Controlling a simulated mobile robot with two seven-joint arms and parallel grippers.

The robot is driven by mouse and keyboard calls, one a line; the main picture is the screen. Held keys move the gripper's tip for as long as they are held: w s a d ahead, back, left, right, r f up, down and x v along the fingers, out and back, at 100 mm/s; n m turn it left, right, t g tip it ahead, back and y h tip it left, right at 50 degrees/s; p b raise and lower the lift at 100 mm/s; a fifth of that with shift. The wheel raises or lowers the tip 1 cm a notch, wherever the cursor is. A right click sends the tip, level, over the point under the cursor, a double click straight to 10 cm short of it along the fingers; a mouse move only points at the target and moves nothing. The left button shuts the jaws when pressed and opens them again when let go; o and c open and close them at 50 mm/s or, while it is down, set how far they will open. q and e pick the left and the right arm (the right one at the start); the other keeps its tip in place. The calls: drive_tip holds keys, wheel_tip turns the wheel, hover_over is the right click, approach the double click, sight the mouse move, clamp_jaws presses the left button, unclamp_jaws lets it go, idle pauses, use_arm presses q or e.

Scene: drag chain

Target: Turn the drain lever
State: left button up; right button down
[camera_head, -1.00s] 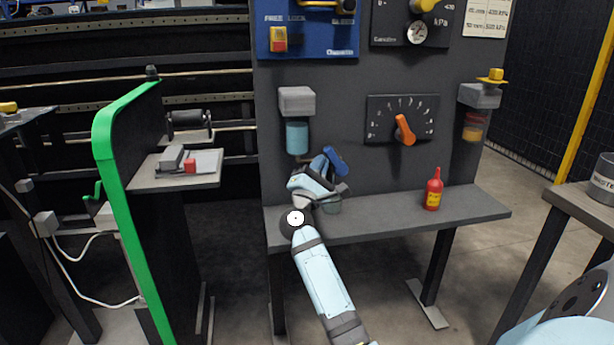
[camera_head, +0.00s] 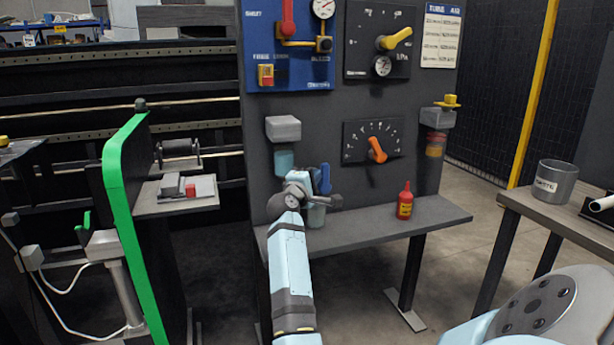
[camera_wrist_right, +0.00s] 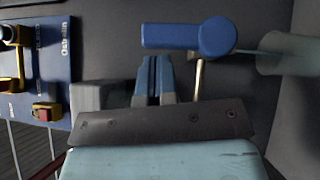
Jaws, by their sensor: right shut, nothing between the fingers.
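The drain lever is a blue handle (camera_head: 325,180) beside the lower left part of the dark panel, close to the grey block with a bluish bowl (camera_head: 285,161). In the right wrist view the lever (camera_wrist_right: 190,37) lies sideways on a thin brass stem. My right gripper (camera_wrist_right: 155,62) is shut and empty. Its fingertips are just below the lever's handle in that view, left of the stem; I cannot tell whether they touch it. In the head view my right wrist partly hides the gripper and the lever's base. My left gripper is not in view.
A translucent cup (camera_head: 316,216) stands on the grey shelf (camera_head: 430,214) below the lever. A red bottle (camera_head: 405,201) stands farther right. An orange knob (camera_head: 377,149) is on the panel. A green-edged stand (camera_head: 118,190) is at left, a table with a metal can (camera_head: 554,182) at right.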

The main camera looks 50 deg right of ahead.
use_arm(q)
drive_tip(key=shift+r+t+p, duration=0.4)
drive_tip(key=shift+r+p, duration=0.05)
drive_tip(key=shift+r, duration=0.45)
use_arm(e)
drive_tip(key=shift+s+d+r+m+g+y, duration=0.1)
drive_tip(key=shift+d+r+m+g+y, duration=0.1)
drive_tip(key=shift+m+y, duration=0.25)
drive_tip(key=shift+s+d+r+m+g+y, duration=0.1)
drive_tip(key=shift+m+g+y, duration=0.1)
drive_tip(key=shift+m+y, duration=0.2)
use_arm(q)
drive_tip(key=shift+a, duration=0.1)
